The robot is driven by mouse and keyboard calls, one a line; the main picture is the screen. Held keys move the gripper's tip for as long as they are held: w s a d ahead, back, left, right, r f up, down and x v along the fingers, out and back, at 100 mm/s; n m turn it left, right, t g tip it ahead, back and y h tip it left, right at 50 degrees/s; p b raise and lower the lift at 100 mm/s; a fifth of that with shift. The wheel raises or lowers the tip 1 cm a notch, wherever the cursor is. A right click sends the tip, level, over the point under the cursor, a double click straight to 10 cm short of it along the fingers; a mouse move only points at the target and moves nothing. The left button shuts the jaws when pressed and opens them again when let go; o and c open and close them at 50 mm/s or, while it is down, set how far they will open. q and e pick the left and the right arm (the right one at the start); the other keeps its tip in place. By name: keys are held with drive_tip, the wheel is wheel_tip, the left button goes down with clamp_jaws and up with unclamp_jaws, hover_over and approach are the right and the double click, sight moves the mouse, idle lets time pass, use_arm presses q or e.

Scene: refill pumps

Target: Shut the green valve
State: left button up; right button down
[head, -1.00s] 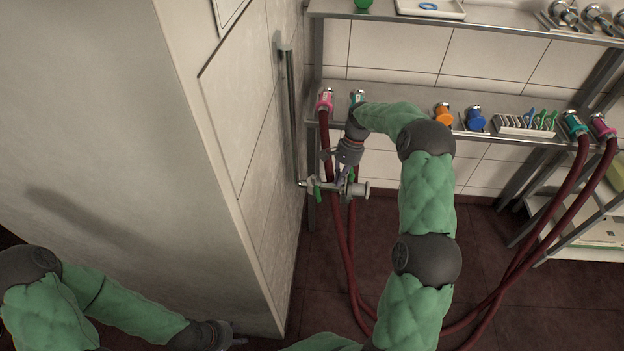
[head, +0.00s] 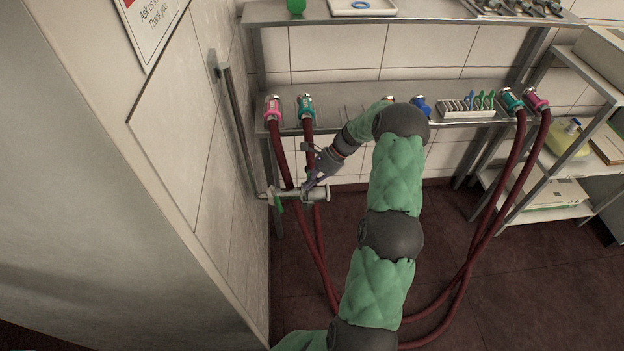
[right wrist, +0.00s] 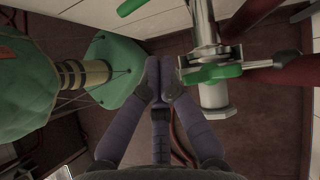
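A metal valve pipe (head: 318,194) sticks out from the wall panel. One green handle (head: 277,206) hangs down near its wall end. In the right wrist view a green lever (right wrist: 212,73) lies across the pipe close to its flanged outer end; a bit of another green handle (right wrist: 132,6) shows at the top edge. My right gripper (head: 310,186) is at the pipe, partly covering it in the head view. In the right wrist view its fingers (right wrist: 160,75) are together with nothing between them, just left of the lever; whether they touch it is unclear. My left gripper is out of view.
Red hoses hang from pink (head: 272,104) and teal (head: 306,104) connectors on the metal shelf (head: 358,112), close behind the pipe. A vertical rail (head: 236,130) stands along the wall panel at left. The dark floor (head: 450,260) is mostly open.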

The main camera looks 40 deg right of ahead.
sight(277, 198)
drive_tip(key=b+x, duration=0.1)
drive_tip(key=x, duration=0.4)
drive_tip(key=shift+a+f, duration=0.1)
drive_tip(key=a, duration=0.1)
drive_tip(key=w+a+b, duration=0.1)
drive_tip(key=a, duration=0.1)
drive_tip(key=shift+w+a+f, duration=0.2)
drive_tip(key=shift+w+f, duration=0.05)
drive_tip(key=shift+w, duration=0.1)
drive_tip(key=a+m+t+p, duration=0.1)
drive_tip(key=a+m+p, duration=0.1)
drive_tip(key=shift+a+h+p, duration=0.2)
drive_tip(key=shift+h+p, duration=0.1)
drive_tip(key=shift+p, duration=0.05)
